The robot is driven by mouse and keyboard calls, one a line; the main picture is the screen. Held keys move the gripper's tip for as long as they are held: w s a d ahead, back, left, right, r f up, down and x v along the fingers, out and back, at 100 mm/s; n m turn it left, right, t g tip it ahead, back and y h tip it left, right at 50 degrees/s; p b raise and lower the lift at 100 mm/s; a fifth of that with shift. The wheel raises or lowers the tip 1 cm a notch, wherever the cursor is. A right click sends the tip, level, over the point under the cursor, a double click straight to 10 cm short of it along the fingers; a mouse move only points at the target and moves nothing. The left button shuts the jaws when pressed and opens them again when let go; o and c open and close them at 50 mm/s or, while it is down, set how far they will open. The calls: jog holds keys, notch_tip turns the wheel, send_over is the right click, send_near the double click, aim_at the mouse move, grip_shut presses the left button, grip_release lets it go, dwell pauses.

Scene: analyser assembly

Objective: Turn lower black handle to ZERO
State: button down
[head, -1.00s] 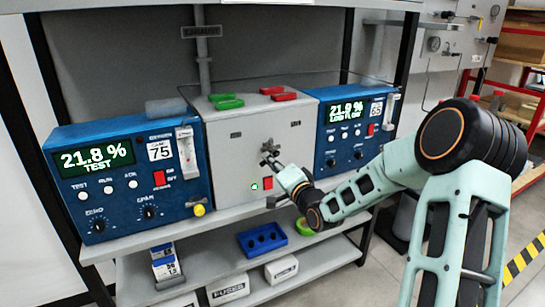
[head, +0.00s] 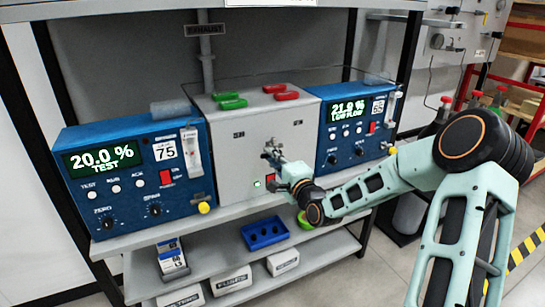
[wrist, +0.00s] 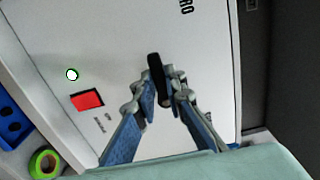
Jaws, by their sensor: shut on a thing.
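The lower black handle (wrist: 156,72) sits on the pale front panel of the grey cabinet (head: 232,152). In the wrist view it stands nearly upright in the picture, tilted slightly. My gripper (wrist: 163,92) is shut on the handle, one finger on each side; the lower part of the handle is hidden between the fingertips. In the head view my gripper (head: 279,165) is at the cabinet front, and the handle is too small to tell apart there.
The left blue analyser (head: 130,170) reads 20.0 % TEST. A red switch (wrist: 88,100) and a lit green lamp (wrist: 72,75) are on the panel near my gripper. A blue tray (head: 265,235) stands on the shelf below.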

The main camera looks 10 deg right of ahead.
jog(key=c, duration=2)
grip_release()
jog(key=shift+o, duration=0.2)
jog(key=v, duration=1.2)
